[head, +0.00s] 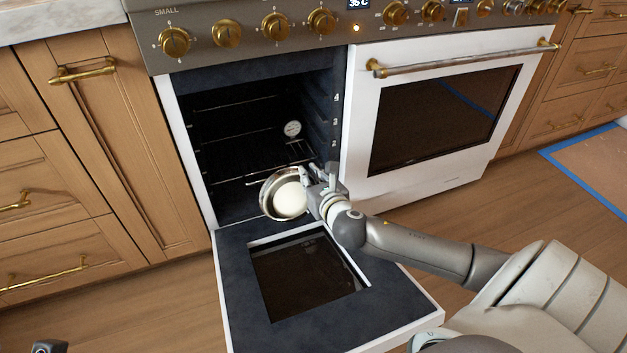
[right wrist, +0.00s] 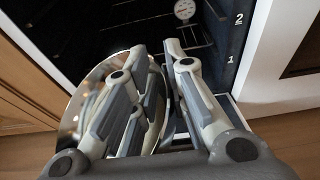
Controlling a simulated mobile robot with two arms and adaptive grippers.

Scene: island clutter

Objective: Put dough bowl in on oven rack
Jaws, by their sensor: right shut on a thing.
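A shiny metal bowl (head: 268,197) with pale round dough (head: 290,200) inside is at the mouth of the open left oven. My right gripper (head: 313,184) is shut on the bowl's right rim and holds it above the lowered door. In the right wrist view the bowl (right wrist: 88,87) is at the left, and the gripper (right wrist: 152,65) covers part of it. The wire oven rack (head: 240,148) is inside the dark oven, behind and above the bowl. The left gripper cannot be made out; only a small dark part shows at the bottom left edge.
The open oven door (head: 240,290) lies flat below the bowl. A round thermometer (head: 292,129) hangs inside the oven. The right oven door (head: 440,120) is shut, with a long handle (head: 465,59). Wooden cabinets (head: 110,130) stand at the left.

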